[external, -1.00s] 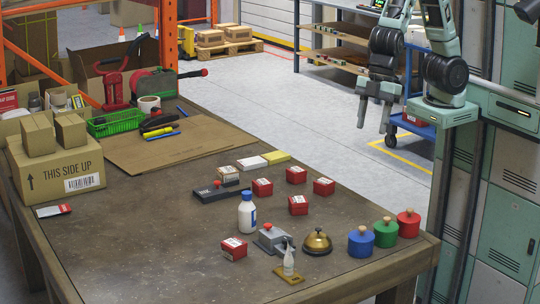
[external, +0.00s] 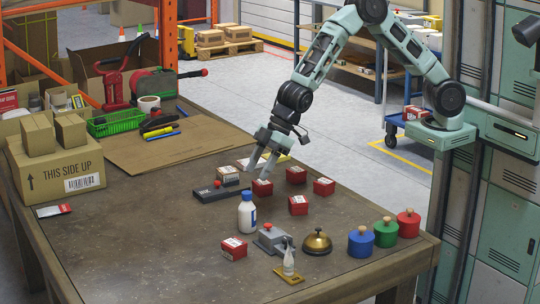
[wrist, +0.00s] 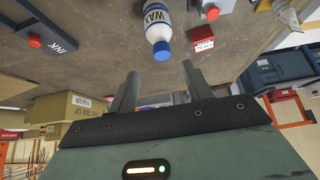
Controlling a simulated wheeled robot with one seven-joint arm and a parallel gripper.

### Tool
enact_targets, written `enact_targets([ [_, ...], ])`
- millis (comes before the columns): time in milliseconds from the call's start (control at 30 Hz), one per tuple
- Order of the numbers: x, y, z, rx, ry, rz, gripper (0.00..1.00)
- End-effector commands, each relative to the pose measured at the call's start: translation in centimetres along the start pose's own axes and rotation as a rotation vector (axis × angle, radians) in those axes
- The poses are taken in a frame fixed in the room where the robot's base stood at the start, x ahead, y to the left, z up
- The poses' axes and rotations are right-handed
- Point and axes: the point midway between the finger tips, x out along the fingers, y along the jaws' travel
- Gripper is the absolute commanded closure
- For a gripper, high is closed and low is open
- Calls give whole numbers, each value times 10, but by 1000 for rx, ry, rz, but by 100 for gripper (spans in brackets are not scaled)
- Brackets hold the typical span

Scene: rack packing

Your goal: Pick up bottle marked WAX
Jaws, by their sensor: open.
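The WAX bottle (external: 247,214) is white with a blue cap and a blue-edged label, and stands upright on the brown table. It also shows in the wrist view (wrist: 157,22), where the word WAX can be read, ahead of my fingers. My gripper (external: 264,170) is above the table behind the bottle, over the small red boxes. In the wrist view my gripper (wrist: 160,80) has its two fingers apart with nothing between them. The bottle is apart from the fingers.
A black INK pad (external: 216,191) with a red knob lies behind the bottle.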

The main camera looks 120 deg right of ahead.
Motion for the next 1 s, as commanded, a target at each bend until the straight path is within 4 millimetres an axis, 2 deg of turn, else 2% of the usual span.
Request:
enact_targets([
  [100, 19, -1, 0, 0, -1, -1, 50],
  [367, 38, -1, 0, -1, -1, 0, 50],
  [700, 80, -3, 0, -1, 0, 1, 50],
  [967, 83, -3, 0, -2, 1, 2, 50],
  [1000, 83, -2, 0, -2, 1, 2, 56],
])
